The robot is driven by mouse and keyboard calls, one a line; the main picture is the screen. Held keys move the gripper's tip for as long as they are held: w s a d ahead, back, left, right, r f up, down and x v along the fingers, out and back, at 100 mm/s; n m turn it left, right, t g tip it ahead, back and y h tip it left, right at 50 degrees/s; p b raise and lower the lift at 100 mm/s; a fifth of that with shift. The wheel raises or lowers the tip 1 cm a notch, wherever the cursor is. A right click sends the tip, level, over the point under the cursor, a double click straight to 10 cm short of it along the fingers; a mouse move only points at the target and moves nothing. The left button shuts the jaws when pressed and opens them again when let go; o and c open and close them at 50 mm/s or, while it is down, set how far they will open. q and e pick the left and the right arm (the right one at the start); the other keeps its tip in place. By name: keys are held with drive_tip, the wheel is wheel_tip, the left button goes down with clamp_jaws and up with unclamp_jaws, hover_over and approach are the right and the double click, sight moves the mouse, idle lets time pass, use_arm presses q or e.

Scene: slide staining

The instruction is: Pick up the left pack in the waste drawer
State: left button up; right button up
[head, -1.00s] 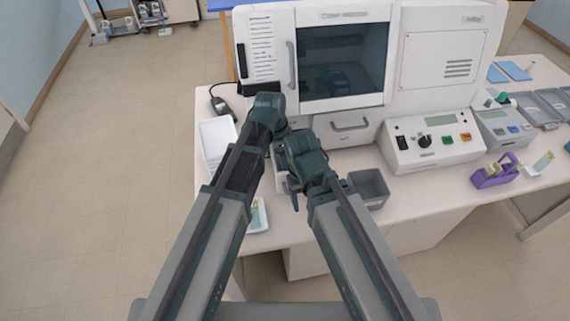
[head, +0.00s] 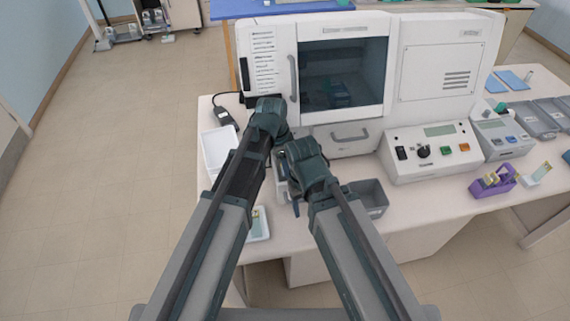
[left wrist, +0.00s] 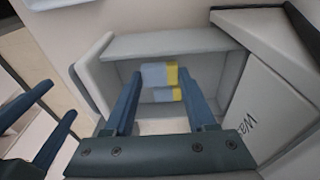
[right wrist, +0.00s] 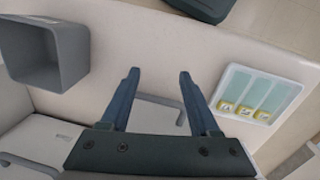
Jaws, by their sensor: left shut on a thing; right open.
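In the left wrist view, the waste drawer (left wrist: 165,45) is an open grey box, and part of its label "Was" shows on the panel beside it. Inside are two blue packs with yellow ends: an upper pack (left wrist: 154,75) between my fingertips and a lower pack (left wrist: 162,95) just below it in the picture. My left gripper (left wrist: 161,73) is shut on the upper pack. Whether that pack still touches the drawer floor, I cannot tell. In the head view my arms hide most of the drawer. My right gripper (right wrist: 159,74) is open and empty, above the bench front.
A white tray with several slides (right wrist: 258,92) and a grey bin (right wrist: 75,55) flank my right gripper. In the head view, the white machine (head: 440,70) stands behind the arms, a control box (head: 430,150) to their right, and a white tray (head: 217,150) to their left.

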use_arm(q)
wheel_tip(320, 180, up, 8)
drive_tip(key=p, duration=0.7)
